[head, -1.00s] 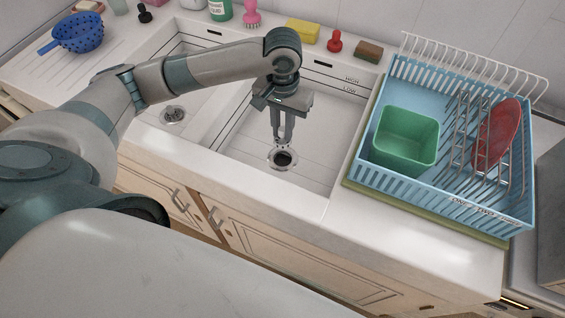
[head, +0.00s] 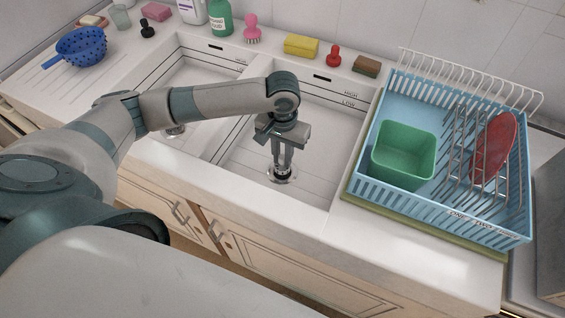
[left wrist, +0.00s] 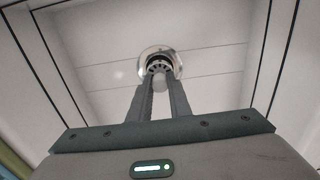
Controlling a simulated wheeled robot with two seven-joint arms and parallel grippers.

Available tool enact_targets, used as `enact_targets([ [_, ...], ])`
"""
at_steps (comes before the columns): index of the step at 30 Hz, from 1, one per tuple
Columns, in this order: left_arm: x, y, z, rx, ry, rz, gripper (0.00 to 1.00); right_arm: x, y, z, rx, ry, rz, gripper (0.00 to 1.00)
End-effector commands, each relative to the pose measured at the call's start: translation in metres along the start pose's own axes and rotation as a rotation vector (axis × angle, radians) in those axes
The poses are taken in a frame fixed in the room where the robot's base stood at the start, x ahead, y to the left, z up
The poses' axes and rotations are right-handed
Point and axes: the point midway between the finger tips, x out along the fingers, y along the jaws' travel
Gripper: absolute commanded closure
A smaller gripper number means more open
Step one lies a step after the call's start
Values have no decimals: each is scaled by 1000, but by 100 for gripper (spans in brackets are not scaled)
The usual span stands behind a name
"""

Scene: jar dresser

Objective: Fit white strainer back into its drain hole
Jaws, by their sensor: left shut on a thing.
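My left gripper (head: 282,166) is low in the right sink basin, pointing down, with its fingertips at the drain hole (head: 284,180). In the left wrist view its fingers (left wrist: 158,88) are shut on a small pale piece, which I take to be the knob of the white strainer (left wrist: 158,82). The chrome drain ring (left wrist: 146,52) shows just beyond the fingertips, with dark openings inside it. The fingers hide part of the strainer and hole. I cannot tell whether the strainer is seated. My right gripper is in neither view.
A blue dish rack (head: 450,214) with a green tub (head: 403,157) and a red plate (head: 494,147) stands right of the basin. A sponge (head: 300,46), brushes and bottles line the back ledge. The left basin (head: 195,80) has its own drain (head: 174,131). Basin walls surround my gripper.

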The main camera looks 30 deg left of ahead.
Motion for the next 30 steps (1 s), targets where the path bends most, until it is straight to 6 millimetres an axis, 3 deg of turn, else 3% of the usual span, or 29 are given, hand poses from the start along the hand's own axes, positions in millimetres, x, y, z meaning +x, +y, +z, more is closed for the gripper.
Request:
enact_targets([
  [8, 4, 0, 0, 0, 0, 0, 100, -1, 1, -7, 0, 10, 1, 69],
  [18, 36, 0, 0, 0, 1, 0, 100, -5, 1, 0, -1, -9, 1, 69],
  [30, 40, 0, 1, 1, 0, 0, 100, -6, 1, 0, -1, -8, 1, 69],
])
